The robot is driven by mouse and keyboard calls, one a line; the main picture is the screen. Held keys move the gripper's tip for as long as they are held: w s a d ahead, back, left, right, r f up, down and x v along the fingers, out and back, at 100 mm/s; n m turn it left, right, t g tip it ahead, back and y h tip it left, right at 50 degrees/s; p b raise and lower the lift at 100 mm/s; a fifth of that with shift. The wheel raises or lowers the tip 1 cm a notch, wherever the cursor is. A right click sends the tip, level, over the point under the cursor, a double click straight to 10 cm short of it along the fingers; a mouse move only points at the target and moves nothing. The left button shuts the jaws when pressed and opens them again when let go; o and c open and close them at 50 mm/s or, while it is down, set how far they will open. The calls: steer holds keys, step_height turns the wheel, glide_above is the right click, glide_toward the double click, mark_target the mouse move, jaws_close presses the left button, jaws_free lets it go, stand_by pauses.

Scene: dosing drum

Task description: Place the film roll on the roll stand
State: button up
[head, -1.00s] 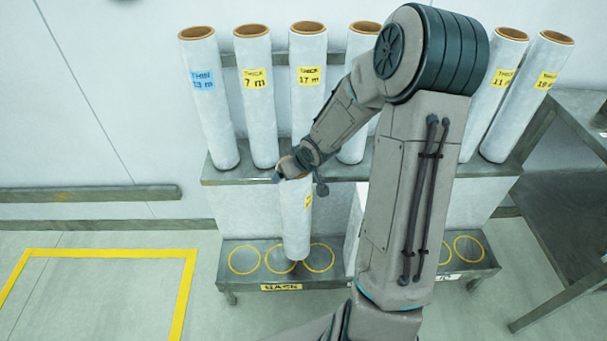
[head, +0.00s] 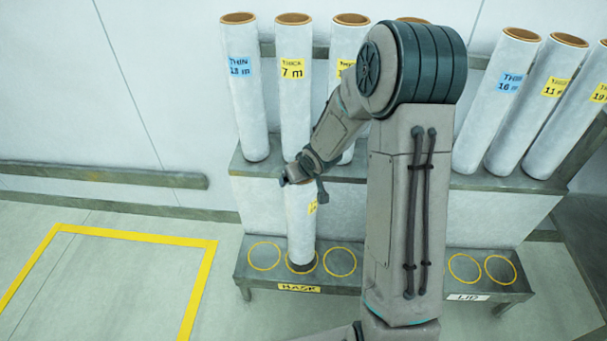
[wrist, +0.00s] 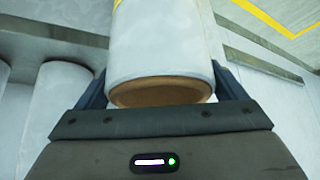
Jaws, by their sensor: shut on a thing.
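A white film roll (head: 301,222) with a yellow label hangs upright below my gripper (head: 297,174). My gripper is shut around its top end. The roll's lower end is at the middle of three yellow circles on the left part of the low roll stand (head: 390,262). I cannot tell whether it touches the stand. In the wrist view the same roll (wrist: 163,45) sits between the two fingers of my gripper (wrist: 160,90), its brown core end facing the camera. My arm hides part of the stand.
Several upright rolls stand on the shelf (head: 260,172) behind, labelled THIN or THICK, including a THICK 7 m roll (head: 294,100) just behind my gripper. Empty circles (head: 264,256) flank the held roll. A yellow floor marking (head: 130,234) lies at left, with clear floor.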

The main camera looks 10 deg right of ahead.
steer(key=shift+w+f, duration=0.1)
steer(key=shift+f, duration=1.2)
steer(key=shift+b, duration=0.35)
steer(key=o, duration=1.8)
steer(key=shift+f, duration=0.2)
steer(key=shift+c, duration=0.2)
steer(key=s+d+r+m+g+h+p, duration=0.25)
steer(key=s+r+p, duration=0.25)
steer(key=s+r, duration=1.4)
steer(key=s+a+r+g+y, duration=0.1)
steer(key=s+a+r, duration=0.1)
steer(key=s+r, duration=0.3)
steer(key=s, duration=0.4)
steer(key=shift+s+a+r+g, duration=0.15)
steer(key=shift+r+g, duration=0.2)
steer(key=shift+r, duration=0.05)
